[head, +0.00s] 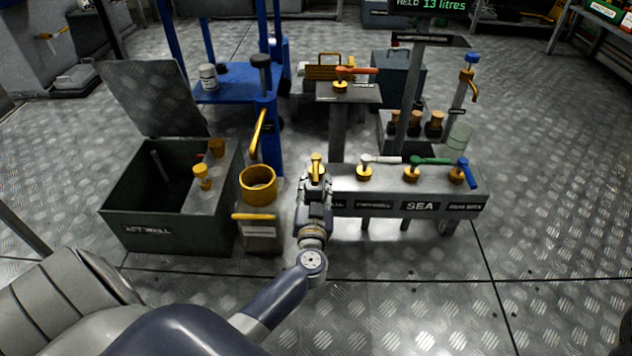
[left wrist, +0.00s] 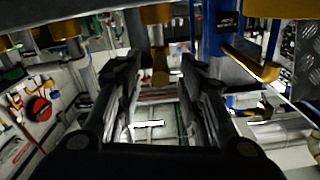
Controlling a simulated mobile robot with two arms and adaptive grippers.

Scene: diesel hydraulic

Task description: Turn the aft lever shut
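A low grey valve bench (head: 345,205) carries a row of levers. The leftmost is a yellow lever (head: 316,160), right at my left gripper (head: 315,172); its label is partly hidden by my gripper and ends in "LL", so I take it for the aft lever. My left gripper comes up from the front, fingers spread on either side of a yellow piece (left wrist: 160,72) in the left wrist view. The fingers (left wrist: 156,80) look apart; I cannot tell whether they touch it. My right gripper is not in view.
White (head: 382,160), green (head: 430,161) and blue (head: 461,170) levers stand further right on the bench. Left are a yellow cup (head: 258,186) and an open dark bin (head: 180,232). Behind is a pedestal with an orange-red lever (head: 357,70). Floor at right is clear.

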